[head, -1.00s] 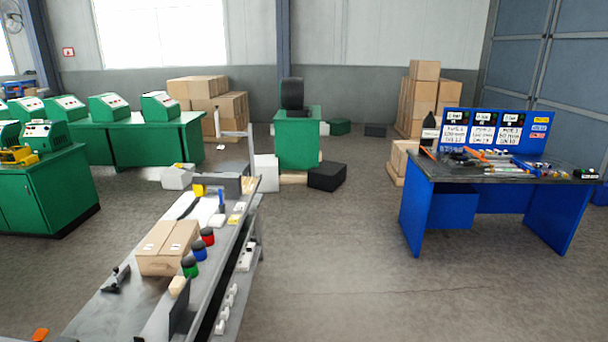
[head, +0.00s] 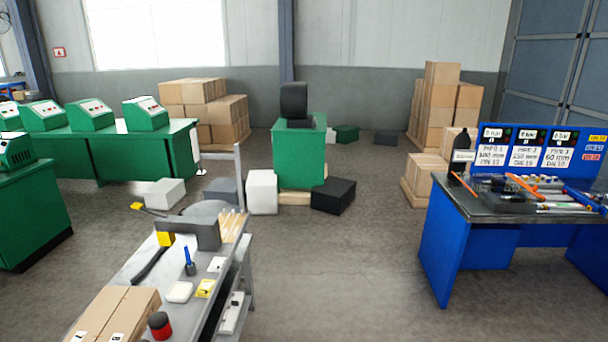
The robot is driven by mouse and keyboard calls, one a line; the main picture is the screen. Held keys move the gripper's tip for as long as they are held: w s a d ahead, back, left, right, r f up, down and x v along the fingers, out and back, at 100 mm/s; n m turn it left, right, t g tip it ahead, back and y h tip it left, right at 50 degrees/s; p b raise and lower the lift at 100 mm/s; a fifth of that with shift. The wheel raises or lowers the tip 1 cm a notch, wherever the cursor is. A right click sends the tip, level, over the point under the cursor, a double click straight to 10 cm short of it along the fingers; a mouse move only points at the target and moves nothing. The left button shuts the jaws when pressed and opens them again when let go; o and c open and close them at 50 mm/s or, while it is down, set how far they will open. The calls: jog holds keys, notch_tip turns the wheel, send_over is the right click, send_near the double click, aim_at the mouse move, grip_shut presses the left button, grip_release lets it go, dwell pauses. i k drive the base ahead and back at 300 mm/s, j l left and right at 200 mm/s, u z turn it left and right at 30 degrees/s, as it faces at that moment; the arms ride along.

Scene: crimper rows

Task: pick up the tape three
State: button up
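I cannot tell which thing is tape three. A red round item with a dark top (head: 160,326) stands on the grey workbench (head: 133,262) at the bottom of the head view, right of the cardboard boxes (head: 112,312). It could be a tape roll or a jar; it is too small to tell. On the same bench lie a yellow piece (head: 205,288), a white piece (head: 180,292) and an upright blue tool (head: 189,262). My gripper does not show in the head view.
A blue table (head: 440,240) with tools and signs stands at the right. A green cabinet (head: 300,160) stands ahead, with a white box (head: 262,192) and a black box (head: 333,195) beside it. Green benches stand left. The floor between bench and blue table is clear.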

aim_at(234, 229)
jog(key=i+u, duration=0.15)
jog(key=i, duration=0.45)
jog(key=i+u, duration=0.15)
jog(key=i, duration=0.45)
jog(key=i+l+u, duration=0.15)
jog(key=i, duration=0.45)
jog(key=i+u, duration=0.25)
jog(key=i, duration=0.3)
jog(key=i+u, duration=0.25)
jog(key=i, duration=0.35)
jog(key=i+l+u, duration=0.25)
jog(key=i, duration=0.3)
jog(key=j, duration=0.1)
